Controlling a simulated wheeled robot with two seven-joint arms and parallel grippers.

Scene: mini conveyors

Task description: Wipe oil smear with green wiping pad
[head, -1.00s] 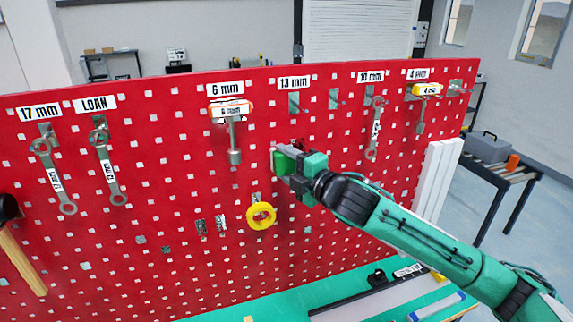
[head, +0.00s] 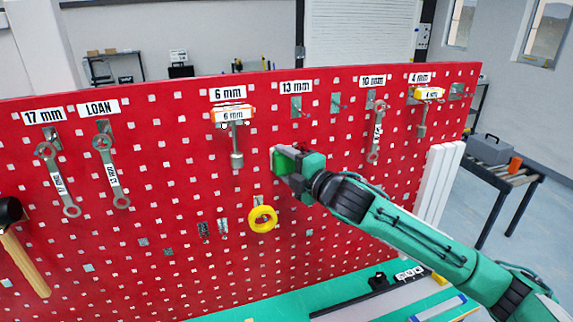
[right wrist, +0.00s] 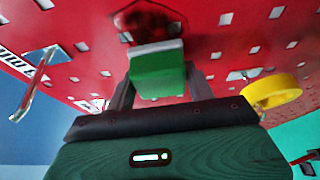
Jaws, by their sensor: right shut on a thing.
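The green wiping pad (head: 283,163) is held by my right gripper (head: 290,166) in front of the red pegboard, below the 13 mm label. In the right wrist view the pad (right wrist: 157,72) sits between the two fingers, its pale far edge facing the board. It is at or very near the board; contact is not clear. The oil smear (right wrist: 150,20) shows there as a dark, glossy patch on the board just beyond the pad. In the head view the gripper and pad mostly hide the smear. My left gripper is not in view.
The red pegboard (head: 180,195) carries hanging wrenches, hex tools and labels. A yellow ring (head: 263,218) hangs just below and left of the pad, and a hammer (head: 22,250) hangs at far left. A green bench top (head: 285,305) lies below.

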